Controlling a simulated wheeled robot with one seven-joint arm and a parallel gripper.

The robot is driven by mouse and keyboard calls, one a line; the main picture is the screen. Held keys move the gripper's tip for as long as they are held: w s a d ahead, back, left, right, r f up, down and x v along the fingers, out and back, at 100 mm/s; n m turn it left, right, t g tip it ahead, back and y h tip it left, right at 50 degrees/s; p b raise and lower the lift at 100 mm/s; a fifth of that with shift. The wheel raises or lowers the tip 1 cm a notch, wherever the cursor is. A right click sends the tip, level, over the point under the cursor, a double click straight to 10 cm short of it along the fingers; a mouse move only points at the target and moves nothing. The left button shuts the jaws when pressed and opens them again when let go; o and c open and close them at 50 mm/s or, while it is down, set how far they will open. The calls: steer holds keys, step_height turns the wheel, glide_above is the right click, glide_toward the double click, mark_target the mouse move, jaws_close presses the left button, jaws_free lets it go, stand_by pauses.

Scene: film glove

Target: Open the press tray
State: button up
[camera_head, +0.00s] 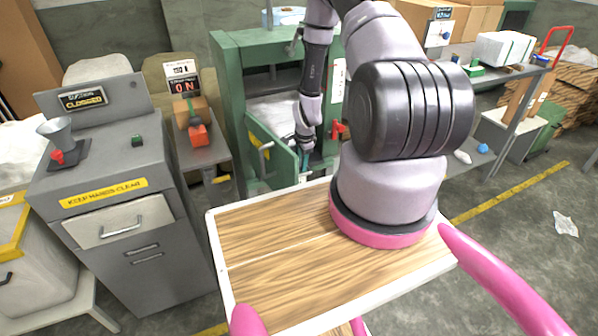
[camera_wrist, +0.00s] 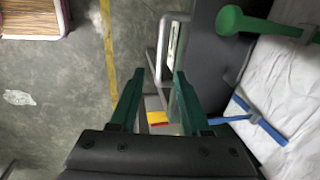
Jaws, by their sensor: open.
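The green press (camera_head: 228,75) stands behind my wooden top in the head view. A pale surface shows inside it, and a green door or panel (camera_head: 270,155) with a yellow label is at its front. My gripper (camera_head: 304,162) points down just right of that panel. In the wrist view my gripper (camera_wrist: 159,74) is open, its two green fingers apart. A silver bar handle (camera_wrist: 161,42) on a dark grey front (camera_wrist: 208,60) lies ahead of the fingertips, seemingly between them. I cannot tell whether they touch it, or whether this front is the press tray.
A grey cabinet (camera_head: 150,262) with a drawer stands at left. A red-and-grey switch stand (camera_head: 200,150) is beside it. In the wrist view a blue T-shaped tool (camera_wrist: 258,118) lies on white cloth (camera_wrist: 285,70), with a green knob (camera_wrist: 230,20) above.

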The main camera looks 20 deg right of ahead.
mark_target(300, 176)
steer(key=f, duration=0.3)
steer(key=w+f, duration=0.1)
steer(key=f, duration=0.2)
steer(key=shift+w+f, duration=0.15)
steer(key=shift+f, duration=0.15)
jaws_close()
stand_by(1.1)
